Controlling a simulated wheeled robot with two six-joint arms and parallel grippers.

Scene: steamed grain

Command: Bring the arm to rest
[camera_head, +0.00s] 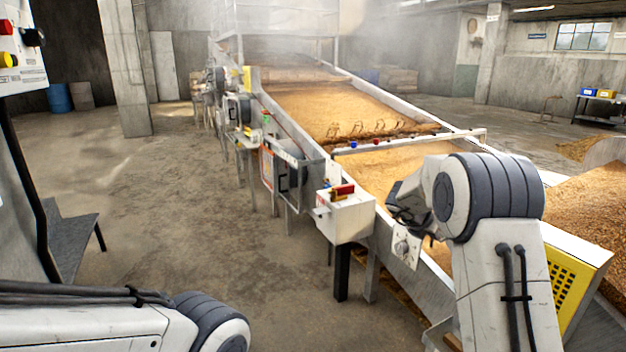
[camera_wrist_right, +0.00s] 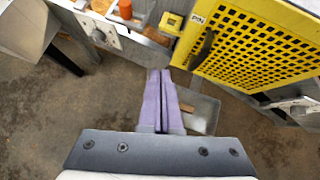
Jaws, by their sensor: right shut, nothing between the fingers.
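My right arm (camera_head: 495,230) rises from the lower right in the head view, bent at a grey-banded joint. Dark parts of its far end show beside the conveyor's near edge, but the fingers are not clear there. In the right wrist view, my right gripper (camera_wrist_right: 160,78) has its two pale purple fingers together with nothing between them. They point towards a yellow perforated guard (camera_wrist_right: 255,45) and the side of the machine. My left arm (camera_head: 205,325) shows at the lower left of the head view. Its gripper is out of view.
A long grain bed (camera_head: 330,105) with metal rails runs into the distance. A white control box (camera_head: 344,215) with a red part on top stands on its near side. A grain heap (camera_head: 595,215) lies at the right. The concrete floor (camera_head: 180,210) at the left is open.

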